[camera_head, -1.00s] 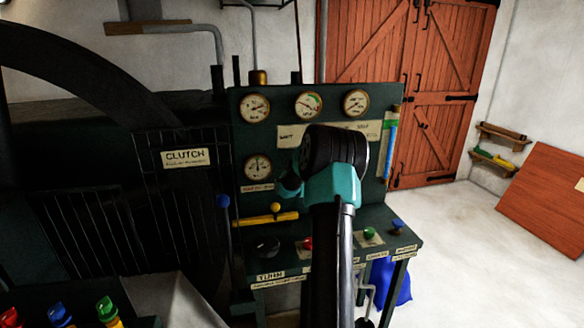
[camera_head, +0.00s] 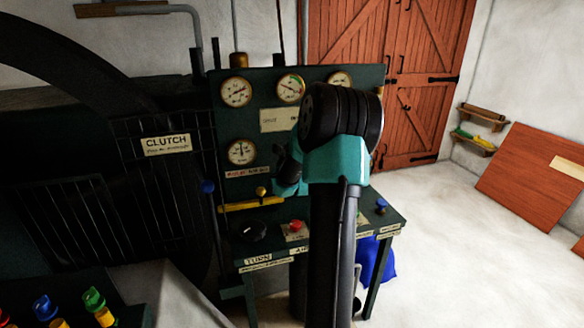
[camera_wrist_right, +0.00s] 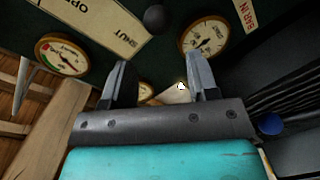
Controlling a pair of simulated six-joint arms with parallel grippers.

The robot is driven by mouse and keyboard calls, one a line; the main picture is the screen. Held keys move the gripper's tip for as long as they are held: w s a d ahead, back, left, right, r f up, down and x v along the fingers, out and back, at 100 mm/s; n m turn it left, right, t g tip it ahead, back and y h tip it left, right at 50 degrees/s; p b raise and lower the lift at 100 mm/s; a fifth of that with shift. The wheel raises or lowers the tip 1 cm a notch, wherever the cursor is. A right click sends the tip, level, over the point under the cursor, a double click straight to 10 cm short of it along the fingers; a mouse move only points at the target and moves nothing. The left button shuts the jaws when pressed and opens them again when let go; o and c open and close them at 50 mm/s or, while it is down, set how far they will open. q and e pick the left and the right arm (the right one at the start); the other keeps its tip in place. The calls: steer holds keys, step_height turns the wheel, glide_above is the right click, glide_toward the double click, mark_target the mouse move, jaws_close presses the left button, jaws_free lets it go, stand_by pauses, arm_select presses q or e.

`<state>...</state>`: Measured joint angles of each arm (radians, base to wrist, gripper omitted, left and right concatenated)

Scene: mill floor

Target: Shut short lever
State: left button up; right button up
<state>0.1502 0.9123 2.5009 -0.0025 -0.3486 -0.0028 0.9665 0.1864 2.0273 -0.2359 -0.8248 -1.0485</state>
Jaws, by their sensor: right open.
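My right gripper (camera_wrist_right: 157,75) is open and empty, its two fingers pointing at the dark panel. In the head view my right arm and wrist stand in front of the panel and hide its middle and most of the gripper. In the right wrist view a dark ball knob (camera_wrist_right: 154,18) sits beyond the fingertips, beside a cream plate (camera_wrist_right: 108,28) reading OPEN and SHUT. The knob is outside the fingers. I cannot tell for sure that it belongs to the short lever; its shaft does not show. The plate is partly visible in the head view (camera_head: 280,120).
Gauges (camera_head: 236,92) line the panel. Below are a yellow bar with a ball (camera_head: 262,191), a blue-knobbed lever (camera_head: 207,187), a red button (camera_head: 296,225) and a blue knob (camera_head: 381,204) on a shelf. A CLUTCH guard (camera_head: 166,144) stands left.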

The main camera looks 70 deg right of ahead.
steer(key=v, duration=0.6)
steer(key=shift+a, duration=0.2)
steer(key=shift+s, duration=0.1)
